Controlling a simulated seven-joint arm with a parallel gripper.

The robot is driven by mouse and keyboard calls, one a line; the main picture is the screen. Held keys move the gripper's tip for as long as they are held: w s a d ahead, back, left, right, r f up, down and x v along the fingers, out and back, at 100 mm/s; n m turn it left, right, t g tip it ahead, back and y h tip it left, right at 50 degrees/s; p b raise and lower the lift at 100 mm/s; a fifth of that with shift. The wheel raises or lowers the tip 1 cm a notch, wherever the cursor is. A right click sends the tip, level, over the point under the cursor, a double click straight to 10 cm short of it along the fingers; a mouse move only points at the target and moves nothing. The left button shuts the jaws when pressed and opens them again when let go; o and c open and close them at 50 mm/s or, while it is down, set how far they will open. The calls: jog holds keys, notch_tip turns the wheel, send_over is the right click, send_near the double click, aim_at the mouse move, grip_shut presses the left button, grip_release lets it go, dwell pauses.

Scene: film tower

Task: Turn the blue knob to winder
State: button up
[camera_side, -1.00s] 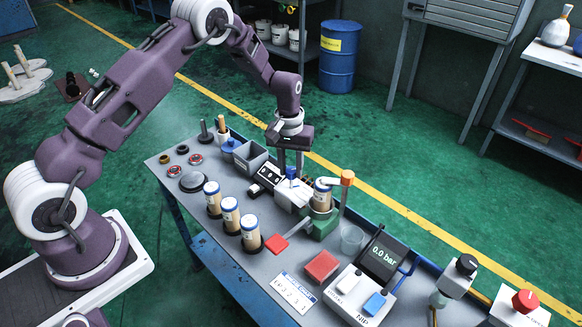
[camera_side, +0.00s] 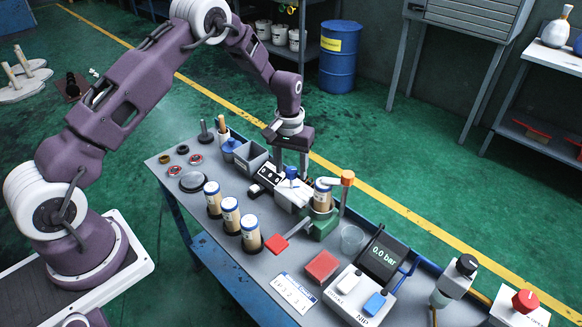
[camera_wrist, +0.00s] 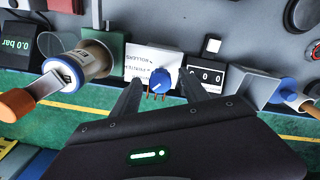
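The blue knob (camera_wrist: 161,80) sits on a white block with printed labels (camera_wrist: 148,58), which I can read only in part. In the side view the knob (camera_side: 291,173) stands on top of the block, at the back of the bench. My gripper (camera_wrist: 159,84) is open, with one finger on each side of the knob. A gap shows between each finger and the knob in the wrist view. In the side view my gripper (camera_side: 291,166) points down right behind the knob. A small pale mark shows on the knob; the setting it points to is too small to tell.
A counter (camera_wrist: 207,78) stands right of the block in the wrist view. A roll with a blue rim (camera_wrist: 92,61) and an orange-tipped lever (camera_wrist: 17,104) are on the left. In the side view, several rolls (camera_side: 231,217) and a red-handled lever (camera_side: 275,244) are in front.

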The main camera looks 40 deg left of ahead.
aim_at(290, 170)
notch_tip(290, 170, up, 7)
jog(key=shift+a+r, duration=0.1)
dwell(0.4)
jog(key=s+d+r+m+t, duration=0.1)
jog(key=s+d+r+t, duration=0.1)
jog(key=s+r, duration=0.7)
jog(key=s+d+r+m+t, duration=0.1)
jog(key=s+d+r, duration=0.3)
jog(key=r, duration=0.8)
jog(key=s+r+m+t, duration=0.1)
jog(key=s+m+t, duration=0.1)
jog(key=s, duration=1.8)
jog(key=shift+s+d+r+m+t, duration=0.15)
jog(key=shift+r+m+t, duration=0.1)
jog(key=shift+m+t, duration=0.05)
